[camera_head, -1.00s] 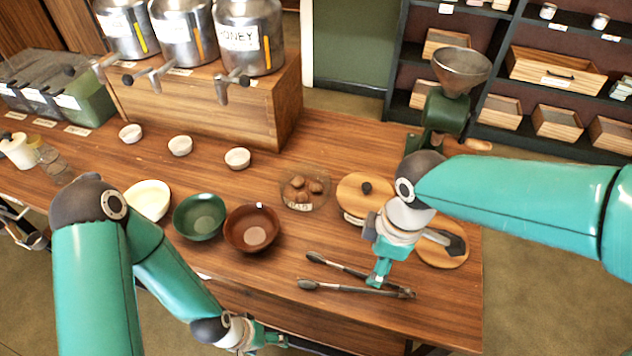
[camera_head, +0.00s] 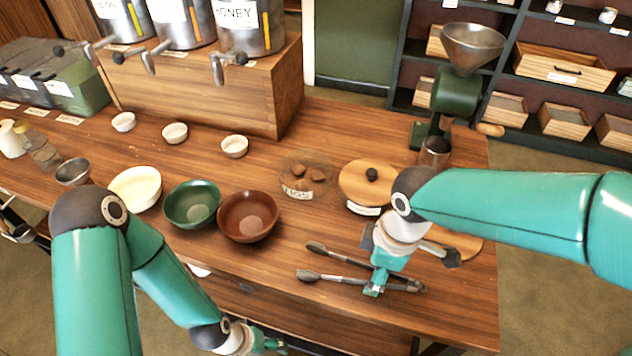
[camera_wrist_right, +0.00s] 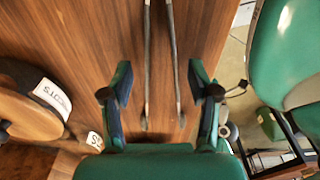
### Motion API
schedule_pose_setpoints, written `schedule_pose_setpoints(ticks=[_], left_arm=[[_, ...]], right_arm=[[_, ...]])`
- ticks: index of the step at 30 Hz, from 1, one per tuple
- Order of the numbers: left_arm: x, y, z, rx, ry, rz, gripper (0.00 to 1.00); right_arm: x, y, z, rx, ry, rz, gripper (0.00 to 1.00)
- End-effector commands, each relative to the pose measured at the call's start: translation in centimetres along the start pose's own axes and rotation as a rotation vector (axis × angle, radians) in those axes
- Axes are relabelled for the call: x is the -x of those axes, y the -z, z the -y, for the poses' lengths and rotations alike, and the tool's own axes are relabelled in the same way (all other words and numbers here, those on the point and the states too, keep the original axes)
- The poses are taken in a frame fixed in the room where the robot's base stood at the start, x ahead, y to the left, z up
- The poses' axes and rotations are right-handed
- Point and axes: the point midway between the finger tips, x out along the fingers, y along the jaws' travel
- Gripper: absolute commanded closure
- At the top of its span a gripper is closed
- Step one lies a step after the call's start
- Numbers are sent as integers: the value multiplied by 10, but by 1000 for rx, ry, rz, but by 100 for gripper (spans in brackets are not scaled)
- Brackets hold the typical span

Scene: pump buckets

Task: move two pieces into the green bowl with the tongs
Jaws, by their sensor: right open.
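The metal tongs (camera_head: 350,262) lie on the table near its front edge, with their arms spread and dark tips pointing left. My right gripper (camera_head: 373,289) is open over the tongs near their joined end. In the right wrist view both tong arms (camera_wrist_right: 148,60) run between the open fingers (camera_wrist_right: 160,94), apart from them. The green bowl (camera_head: 192,203) stands left of the tongs, between a cream bowl and a brown bowl. Several brown pieces (camera_head: 300,178) lie in a clear labelled dish behind the tongs. My left gripper (camera_head: 268,343) is at the bottom edge, too small to read.
The brown bowl (camera_head: 248,216) and cream bowl (camera_head: 135,189) flank the green one. A round wooden lid (camera_head: 366,183) and a grinder (camera_head: 456,95) stand at the right. Three small white cups (camera_head: 234,146) stand before the wooden dispenser stand (camera_head: 215,88).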

Motion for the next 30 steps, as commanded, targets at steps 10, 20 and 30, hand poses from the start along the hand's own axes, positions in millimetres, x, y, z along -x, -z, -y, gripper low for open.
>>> schedule_pose_setpoints(ticks=[10,20,30], left_arm=[[-7,0,2,0,0,0,24],[-7,0,2,0,0,0,24],[-5,0,2,0,0,0,24]], right_arm=[[-10,0,0,0,0,0,40],[-10,0,0,0,0,1,75],[-7,0,0,0,0,0,76]])
